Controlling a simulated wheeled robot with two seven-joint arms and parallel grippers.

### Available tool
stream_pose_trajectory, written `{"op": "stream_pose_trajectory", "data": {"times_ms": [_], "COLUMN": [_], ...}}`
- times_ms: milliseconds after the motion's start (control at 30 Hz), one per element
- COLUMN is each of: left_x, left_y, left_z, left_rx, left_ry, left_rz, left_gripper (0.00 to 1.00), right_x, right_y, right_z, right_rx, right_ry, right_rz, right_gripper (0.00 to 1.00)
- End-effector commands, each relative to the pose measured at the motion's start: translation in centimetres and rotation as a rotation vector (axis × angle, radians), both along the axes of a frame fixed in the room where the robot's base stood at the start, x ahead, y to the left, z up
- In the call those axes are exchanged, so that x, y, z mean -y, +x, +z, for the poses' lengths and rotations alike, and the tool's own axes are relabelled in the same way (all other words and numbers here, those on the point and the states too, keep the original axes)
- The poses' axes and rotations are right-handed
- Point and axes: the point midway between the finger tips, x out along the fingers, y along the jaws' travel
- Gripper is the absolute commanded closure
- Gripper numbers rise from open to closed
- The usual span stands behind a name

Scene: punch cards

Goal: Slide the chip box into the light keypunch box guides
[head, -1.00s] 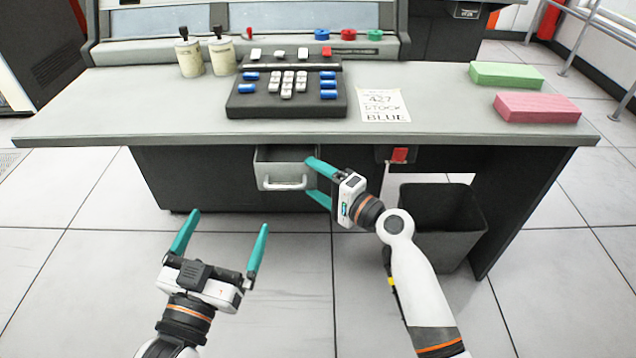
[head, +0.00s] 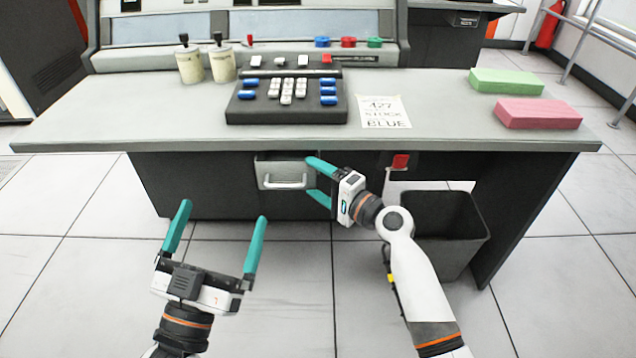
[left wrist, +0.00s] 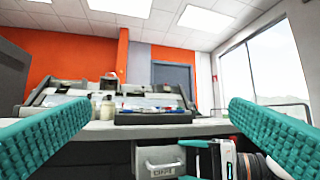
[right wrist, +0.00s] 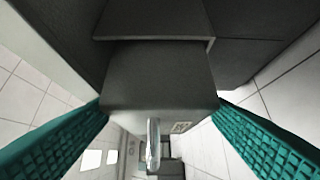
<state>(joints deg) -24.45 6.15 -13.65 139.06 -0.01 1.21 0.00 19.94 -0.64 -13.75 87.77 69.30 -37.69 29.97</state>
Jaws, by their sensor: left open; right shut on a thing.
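The grey chip box (head: 270,172) has a pale handle on its front. It sits under the front edge of the light keypunch desk (head: 200,132), partly beneath the top. Its lettered front also shows in the left wrist view (left wrist: 146,157). My right gripper (head: 311,178) is shut on the chip box, at its right end in the head view. In the right wrist view the box (right wrist: 160,80) lies between the teal fingers. The guides under the desk cannot be made out. My left gripper (head: 221,222) is open and empty, low in front of the desk at left.
A dark bin (head: 450,240) stands under the desk at right, close to my right arm. A red part (head: 400,161) hangs under the desk edge. A keypad (head: 287,108), a paper sheet (head: 384,112), and green (head: 506,81) and pink (head: 538,113) blocks lie on top.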

Motion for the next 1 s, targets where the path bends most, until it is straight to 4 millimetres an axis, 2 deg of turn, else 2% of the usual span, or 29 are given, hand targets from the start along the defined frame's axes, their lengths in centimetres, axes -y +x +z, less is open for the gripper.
{"op": "stream_pose_trajectory", "data": {"times_ms": [1000], "left_x": [-0.2], "left_y": [-2.3], "left_z": [3.3], "left_rx": [0.26], "left_ry": [-0.075], "left_rz": [-0.012], "left_gripper": [0.0], "right_x": [0.0], "right_y": [2.0], "right_z": [0.1], "right_rx": [0.002], "right_ry": [0.002], "right_rz": [-0.001], "right_gripper": [0.6]}}
